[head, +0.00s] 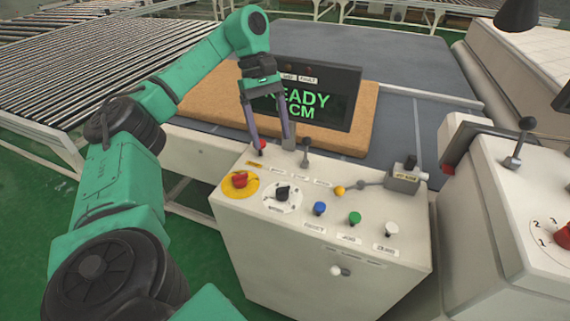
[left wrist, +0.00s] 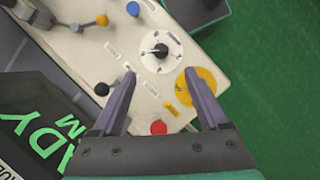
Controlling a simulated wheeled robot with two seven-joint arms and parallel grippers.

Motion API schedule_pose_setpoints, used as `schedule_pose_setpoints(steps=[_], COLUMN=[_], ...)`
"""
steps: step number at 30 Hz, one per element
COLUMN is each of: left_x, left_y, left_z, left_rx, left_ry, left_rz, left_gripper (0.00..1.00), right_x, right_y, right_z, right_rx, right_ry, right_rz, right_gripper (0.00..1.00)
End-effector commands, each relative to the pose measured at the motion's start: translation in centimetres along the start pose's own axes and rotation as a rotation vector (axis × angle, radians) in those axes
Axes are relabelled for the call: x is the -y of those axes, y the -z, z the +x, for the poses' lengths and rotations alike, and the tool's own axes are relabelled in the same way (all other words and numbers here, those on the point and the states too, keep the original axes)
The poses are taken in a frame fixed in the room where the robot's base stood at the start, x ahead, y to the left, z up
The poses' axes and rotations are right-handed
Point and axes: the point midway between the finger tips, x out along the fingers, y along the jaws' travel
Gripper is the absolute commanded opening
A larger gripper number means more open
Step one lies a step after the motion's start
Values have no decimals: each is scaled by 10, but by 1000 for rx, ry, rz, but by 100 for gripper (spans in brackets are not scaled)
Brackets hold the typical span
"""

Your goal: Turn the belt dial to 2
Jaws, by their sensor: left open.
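A dial with a red knob (head: 564,235) sits on the right-hand console, cut off by the right edge in the head view. Numbers 1, 2 and 3 are printed around it; its pointer is not clear. Another dial, a black knob (head: 282,193) on a round white plate, sits on the middle console; it also shows in the left wrist view (left wrist: 160,51). Its markings are too small to read. My left gripper (head: 268,146) is open and empty above the back left of the middle console, its fingers (left wrist: 160,80) pointing toward the black knob. My right gripper is not in view.
A lever (head: 518,143) rises from the right-hand console.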

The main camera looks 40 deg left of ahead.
Motion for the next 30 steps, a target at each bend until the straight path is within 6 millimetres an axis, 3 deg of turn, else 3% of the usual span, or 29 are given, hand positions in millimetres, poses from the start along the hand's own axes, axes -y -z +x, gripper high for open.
schedule_pose_setpoints(steps=[1, 8, 12, 16, 25, 26, 30], left_x=[0, 0, 1, 1, 0, 0, 0], left_y=[5, 6, 3, 0, 0, 0, 0], left_z=[23, 84, 109, 122, 128, 128, 128], left_rx=[1, 1, 1, 0, 1, 1, 1], left_ry=[3, 3, 4, 2, 0, 0, 0], left_rz=[1, 1, -1, -1, -1, -1, -1], left_gripper=[78, 78, 78, 78, 78, 70, 16], right_x=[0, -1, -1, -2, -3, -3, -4], right_y=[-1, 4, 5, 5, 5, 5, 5], right_z=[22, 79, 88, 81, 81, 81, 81], right_rx=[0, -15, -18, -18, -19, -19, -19], right_ry=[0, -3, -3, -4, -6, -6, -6], right_rz=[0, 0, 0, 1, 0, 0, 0], right_gripper=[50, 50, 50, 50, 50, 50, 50])
